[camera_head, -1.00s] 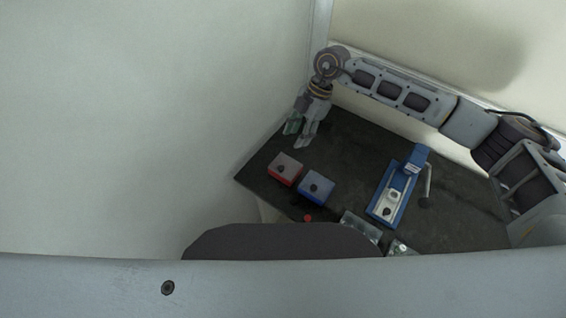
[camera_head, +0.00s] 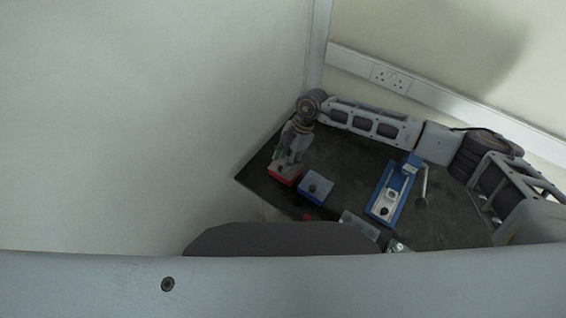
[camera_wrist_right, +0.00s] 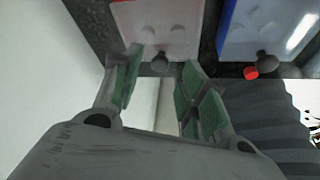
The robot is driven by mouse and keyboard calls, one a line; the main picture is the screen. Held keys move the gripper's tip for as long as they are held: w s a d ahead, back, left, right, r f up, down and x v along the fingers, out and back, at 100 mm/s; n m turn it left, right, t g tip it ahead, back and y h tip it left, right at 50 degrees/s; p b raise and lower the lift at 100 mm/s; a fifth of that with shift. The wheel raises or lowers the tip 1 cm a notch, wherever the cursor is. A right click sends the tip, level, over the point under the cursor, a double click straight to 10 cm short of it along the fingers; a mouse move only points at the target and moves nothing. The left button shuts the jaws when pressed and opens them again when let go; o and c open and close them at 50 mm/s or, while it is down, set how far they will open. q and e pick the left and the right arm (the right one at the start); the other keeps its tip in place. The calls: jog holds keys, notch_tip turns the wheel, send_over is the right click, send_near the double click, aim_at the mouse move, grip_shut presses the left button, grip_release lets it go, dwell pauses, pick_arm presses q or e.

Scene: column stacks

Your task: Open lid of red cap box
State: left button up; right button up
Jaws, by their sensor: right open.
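The red box (camera_head: 283,178) sits on the dark table at its left side, with a pale lid and a dark knob. It also shows at the top of the right wrist view (camera_wrist_right: 165,25), where its knob (camera_wrist_right: 160,63) appears between my fingertips. My right gripper (camera_head: 285,160) is over the red box and hides part of its lid. In the right wrist view its two green-padded fingers (camera_wrist_right: 162,66) are apart, one on each side of the knob. Whether they touch the knob I cannot tell. My left gripper is not in view.
A blue box (camera_head: 316,187) with a dark knob stands just right of the red box. A red round piece (camera_head: 306,217) lies nearer. A blue device with a lever (camera_head: 388,202) stands further right, with clear parts (camera_head: 359,225) nearer. A wall borders the table's left.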

jog(key=shift+x, duration=1.3)
jog(key=shift+c, duration=0.2)
grip_shut()
